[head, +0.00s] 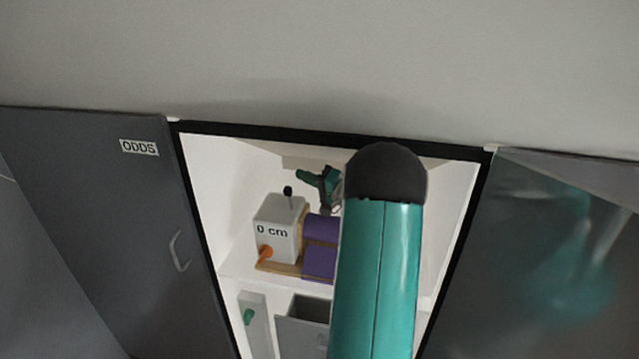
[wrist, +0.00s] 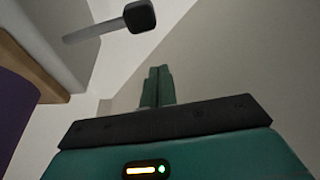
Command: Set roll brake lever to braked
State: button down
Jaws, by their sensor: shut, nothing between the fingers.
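A white box marked "0 cm" (head: 276,232) stands on a shelf inside the open cabinet, beside purple rolls (head: 319,262). A thin lever with a black knob (head: 288,191) stands up from the top of the box. An orange handle (head: 265,253) is low on its front. In the wrist view the black knob (wrist: 140,16) and its grey rod are large at upper left. My gripper (head: 301,175) is above and just right of the knob in the head view. Its teal fingers (wrist: 157,74) are together and empty, apart from the knob in the wrist view.
My arm hides the right part of the cabinet. A grey door labelled "ODDS" (head: 88,190) is at left and a glossy dark panel (head: 560,250) at right. Below the shelf (head: 240,272) are a grey bin (head: 303,335) and a pale block with a green part (head: 257,325).

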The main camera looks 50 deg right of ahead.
aim_at(290, 198)
jog(key=a, duration=0.2)
jog(key=a+f, duration=0.1)
jog(key=shift+s+a, duration=0.3)
jog(key=shift+a, duration=0.05)
jog(key=shift+s, duration=0.1)
